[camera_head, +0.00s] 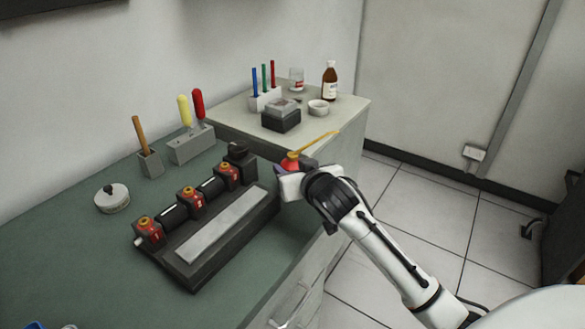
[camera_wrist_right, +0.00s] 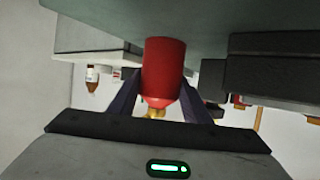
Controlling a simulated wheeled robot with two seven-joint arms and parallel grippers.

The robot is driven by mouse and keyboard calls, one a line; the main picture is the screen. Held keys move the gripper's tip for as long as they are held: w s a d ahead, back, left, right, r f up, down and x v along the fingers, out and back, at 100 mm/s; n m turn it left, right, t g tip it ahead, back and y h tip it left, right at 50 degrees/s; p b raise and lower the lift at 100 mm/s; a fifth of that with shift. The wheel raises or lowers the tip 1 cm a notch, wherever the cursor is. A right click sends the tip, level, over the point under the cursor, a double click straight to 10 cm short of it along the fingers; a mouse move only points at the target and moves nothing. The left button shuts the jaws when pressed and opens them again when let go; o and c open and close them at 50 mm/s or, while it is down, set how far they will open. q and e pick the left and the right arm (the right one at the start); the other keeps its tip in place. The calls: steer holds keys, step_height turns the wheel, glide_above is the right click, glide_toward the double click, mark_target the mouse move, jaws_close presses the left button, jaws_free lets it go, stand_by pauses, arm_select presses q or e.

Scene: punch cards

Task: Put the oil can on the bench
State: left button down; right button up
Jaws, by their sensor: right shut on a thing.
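The red oil can (camera_head: 291,161) with a long thin yellow spout shows in the head view at the right end of the dark machine. My right gripper (camera_head: 284,178) is shut on it. In the right wrist view the red oil can (camera_wrist_right: 163,72) sits between the two dark fingers of the right gripper (camera_wrist_right: 160,100). The green bench top (camera_head: 85,262) fills the left and middle of the head view. The can is at the bench's right edge; I cannot tell whether its base touches the top. My left gripper is not in view.
The dark machine (camera_head: 186,276) with red-and-black rollers lies left of my gripper. A pale side surface (camera_head: 228,117) behind holds a dark box (camera_head: 281,119), a brown bottle (camera_head: 330,81) and a white dish (camera_head: 318,107). A round white tin (camera_head: 112,199) stands left; bench front-left is mostly clear.

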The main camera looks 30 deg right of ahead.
steer(key=o, duration=1.2)
steer(key=shift+f, duration=0.1)
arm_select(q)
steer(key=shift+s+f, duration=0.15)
arm_select(e)
steer(key=shift+o, duration=0.2)
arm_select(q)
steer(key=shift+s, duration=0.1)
arm_select(e)
steer(key=shift+r, duration=0.2)
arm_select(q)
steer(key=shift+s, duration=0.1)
arm_select(e)
steer(key=v, duration=1.2)
steer(key=shift+f, duration=0.1)
